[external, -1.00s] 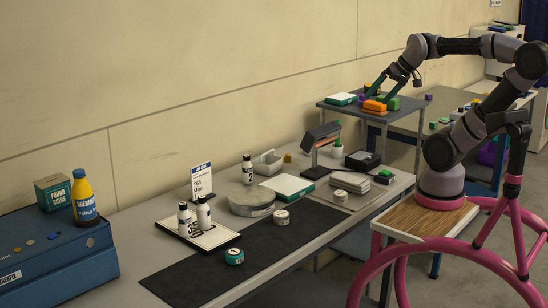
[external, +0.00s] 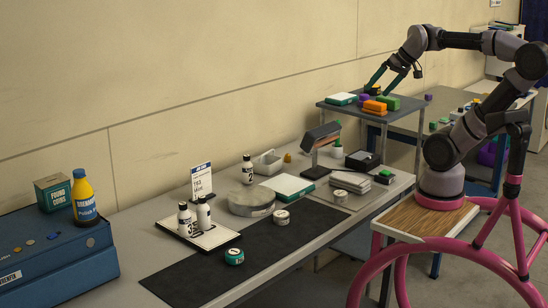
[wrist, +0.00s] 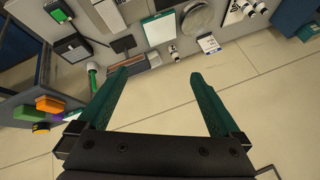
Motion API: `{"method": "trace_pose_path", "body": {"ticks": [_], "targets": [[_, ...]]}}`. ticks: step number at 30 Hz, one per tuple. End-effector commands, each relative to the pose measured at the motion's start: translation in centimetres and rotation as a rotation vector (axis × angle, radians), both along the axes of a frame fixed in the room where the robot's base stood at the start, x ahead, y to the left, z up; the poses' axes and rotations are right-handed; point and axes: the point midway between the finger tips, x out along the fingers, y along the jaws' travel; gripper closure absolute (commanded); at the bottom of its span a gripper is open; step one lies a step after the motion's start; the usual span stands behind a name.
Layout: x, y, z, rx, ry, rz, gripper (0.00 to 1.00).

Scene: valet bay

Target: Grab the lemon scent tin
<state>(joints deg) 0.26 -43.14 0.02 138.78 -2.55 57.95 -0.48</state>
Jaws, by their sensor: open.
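A small round tin with a yellow top and dark side, which seems to be the lemon scent tin, sits on the raised grey shelf near the wall in the external view (external: 377,88). Its label is too small to read. It also shows at the lower left of the wrist view (wrist: 40,128), outside my fingers. My gripper (external: 376,91) is open with green fingers, above the shelf close to the tin in the picture. In the wrist view my gripper (wrist: 158,76) has nothing between its fingers but wall and bench edge.
Orange (external: 374,107), green (external: 388,101) and purple (external: 364,98) blocks crowd the shelf beside the tin, with a green-and-white box (external: 341,99) to the left. The lower bench holds a teal tin (external: 234,256), pale tins (external: 282,217) and a scanner-like stand (external: 322,136).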

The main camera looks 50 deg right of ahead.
Motion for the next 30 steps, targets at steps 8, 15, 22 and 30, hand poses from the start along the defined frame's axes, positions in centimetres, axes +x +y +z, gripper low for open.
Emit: {"method": "trace_pose_path", "body": {"ticks": [8,15,22,30], "targets": [[5.9,-1.4,2.7,-0.180,0.003,-0.020,0.00],[16.1,-3.8,2.4,-0.401,0.009,0.022,0.00],[28.4,-7.4,0.3,-0.521,-0.029,0.131,0.00],[39.9,-13.8,-1.2,-0.503,-0.186,0.213,0.00]]}}
